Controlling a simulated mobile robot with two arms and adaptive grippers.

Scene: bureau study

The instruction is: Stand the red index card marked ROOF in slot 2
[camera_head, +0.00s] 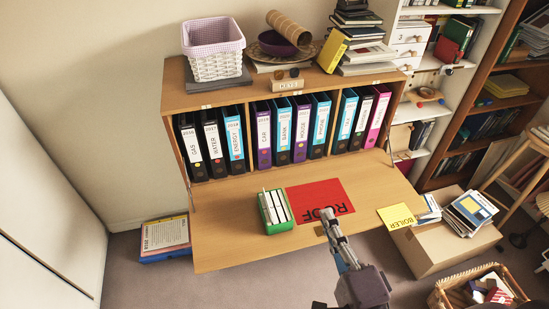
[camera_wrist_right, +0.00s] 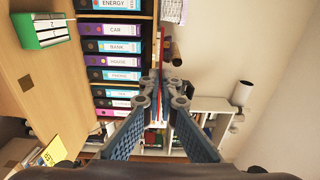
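The red index card marked ROOF (camera_head: 315,196) is held flat above the lowered desk flap (camera_head: 225,243). My right gripper (camera_head: 328,214) is shut on its near edge. In the right wrist view the card (camera_wrist_right: 162,45) shows edge-on as a thin red line between the fingertips (camera_wrist_right: 163,88), clear of the flap. A green box (camera_head: 267,222) with white-topped dividers stands on the flap, left of the card. The box also shows in the right wrist view (camera_wrist_right: 25,35). My left gripper is not in view.
Labelled binders (camera_head: 283,125) fill the shelf behind the flap. A yellow BOILER card (camera_head: 397,216) lies at the right, by a cardboard box (camera_head: 425,258). A basket (camera_head: 216,65) and stacked books (camera_head: 362,55) sit on top. The flap's left part is clear.

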